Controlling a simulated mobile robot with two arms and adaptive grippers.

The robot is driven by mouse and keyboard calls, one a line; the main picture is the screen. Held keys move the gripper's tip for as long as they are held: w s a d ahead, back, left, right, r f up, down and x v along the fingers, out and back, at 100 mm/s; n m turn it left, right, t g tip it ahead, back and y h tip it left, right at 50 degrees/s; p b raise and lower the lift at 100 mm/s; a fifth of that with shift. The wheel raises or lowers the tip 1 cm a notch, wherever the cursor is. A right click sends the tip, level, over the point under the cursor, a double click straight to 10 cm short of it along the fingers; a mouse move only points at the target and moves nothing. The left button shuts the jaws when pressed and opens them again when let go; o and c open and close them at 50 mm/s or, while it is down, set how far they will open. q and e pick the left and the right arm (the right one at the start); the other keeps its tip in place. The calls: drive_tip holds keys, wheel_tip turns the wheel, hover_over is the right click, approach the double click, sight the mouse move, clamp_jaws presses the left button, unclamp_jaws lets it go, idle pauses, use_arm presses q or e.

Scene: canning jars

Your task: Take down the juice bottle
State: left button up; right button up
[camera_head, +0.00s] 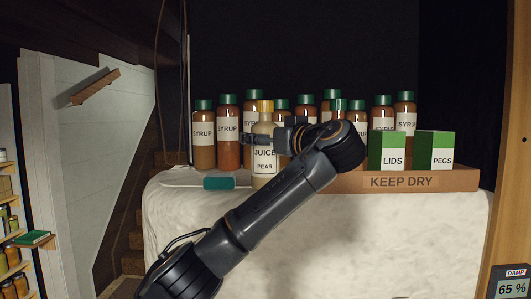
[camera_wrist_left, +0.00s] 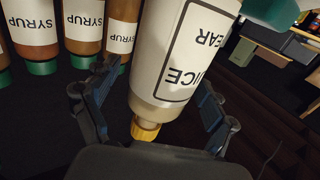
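The juice bottle (camera_head: 264,153), pale with a yellow cap and a "JUICE PEAR" label, stands upright at the front of the bottle group on the white-covered top. It appears upside down in the left wrist view (camera_wrist_left: 178,60), with its yellow cap (camera_wrist_left: 145,130) towards my gripper. My left gripper (camera_head: 262,138) reaches in from the right at the bottle's upper part. In the wrist view its two fingers (camera_wrist_left: 158,95) lie either side of the bottle, with a gap at the left finger; contact at the right finger is unclear. My right gripper is not in view.
Several green-capped syrup bottles (camera_head: 203,135) stand close behind and beside the juice bottle. A "KEEP DRY" wooden tray (camera_head: 460,180) holds the lids box (camera_head: 393,158) and pegs box (camera_head: 433,160). A teal object (camera_head: 218,183) lies left of the juice bottle. The white cover's front (camera_head: 400,240) is bare.

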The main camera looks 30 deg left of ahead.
use_arm(q)
drive_tip(key=c, duration=1.3)
drive_tip(key=shift+r, duration=0.15)
